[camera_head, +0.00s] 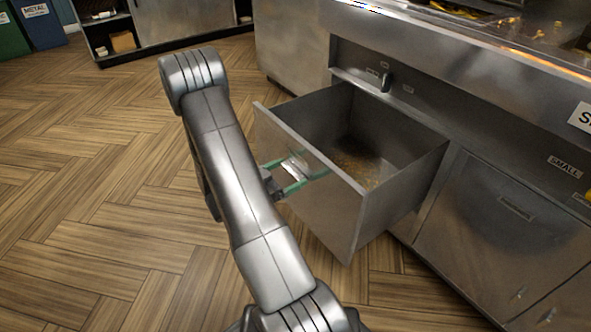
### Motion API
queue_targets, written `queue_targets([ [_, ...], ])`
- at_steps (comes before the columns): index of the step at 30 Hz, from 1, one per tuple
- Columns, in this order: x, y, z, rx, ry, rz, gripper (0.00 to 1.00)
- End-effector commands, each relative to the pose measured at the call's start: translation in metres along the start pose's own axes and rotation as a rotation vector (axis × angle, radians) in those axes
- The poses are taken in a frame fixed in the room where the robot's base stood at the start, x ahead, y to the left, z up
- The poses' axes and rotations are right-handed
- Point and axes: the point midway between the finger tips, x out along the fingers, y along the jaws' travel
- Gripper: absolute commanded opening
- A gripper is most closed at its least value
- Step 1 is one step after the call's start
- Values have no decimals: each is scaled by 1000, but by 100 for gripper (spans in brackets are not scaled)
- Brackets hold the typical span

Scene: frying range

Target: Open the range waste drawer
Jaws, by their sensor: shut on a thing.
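The range waste drawer (330,211) is a deep steel box pulled well out of the front of the range, with brownish crumbs or residue on its floor. Its front panel faces left, toward my arm. My gripper (296,172) is at the outside of that panel, its green-edged fingers shut on the drawer handle (293,168), a pale bar mostly covered by the fingers. My arm link hides part of the gripper's back.
The steel range (455,75) runs along the right, with a closed lower door (490,225) beside the drawer and a "SMALL" label. Herringbone wood floor (90,190) lies clear at the left. A shelf unit (108,38) and a blue "METAL" bin (40,22) stand at the back.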

Motion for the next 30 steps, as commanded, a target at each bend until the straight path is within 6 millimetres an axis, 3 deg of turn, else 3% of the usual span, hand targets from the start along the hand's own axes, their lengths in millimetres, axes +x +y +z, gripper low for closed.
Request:
queue_targets([
  [11,-2,1,1,-2,-1,2,50],
  [12,-2,1,1,-2,-1,2,99],
  [23,-9,0,-1,-1,0,-1,100],
  [30,-52,-1,-2,-2,0,-5,100],
])
